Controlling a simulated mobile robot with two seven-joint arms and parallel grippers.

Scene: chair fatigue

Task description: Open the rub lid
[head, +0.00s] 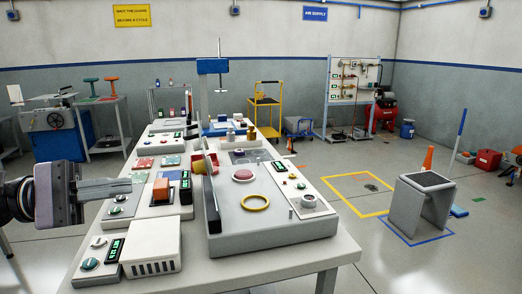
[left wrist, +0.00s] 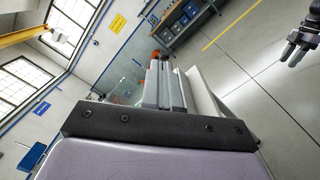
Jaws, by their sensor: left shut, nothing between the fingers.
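My left gripper (head: 130,187) comes in from the left in the head view. Its fingers are together with nothing between them, pointing right above the near left part of the bench. In the left wrist view its closed fingers (left wrist: 163,82) point away from the camera. A grey test station (head: 265,232) with a yellow ring and a red round pad stands right of the gripper. A thin dark upright panel (head: 211,205) stands along its left edge; I cannot tell whether it is the rub lid. A dark gripper-like part (left wrist: 293,48) shows at the upper right of the left wrist view, perhaps my right gripper.
A white vented box (head: 150,250) and small control panels with dials crowd the bench's (head: 335,250) near left.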

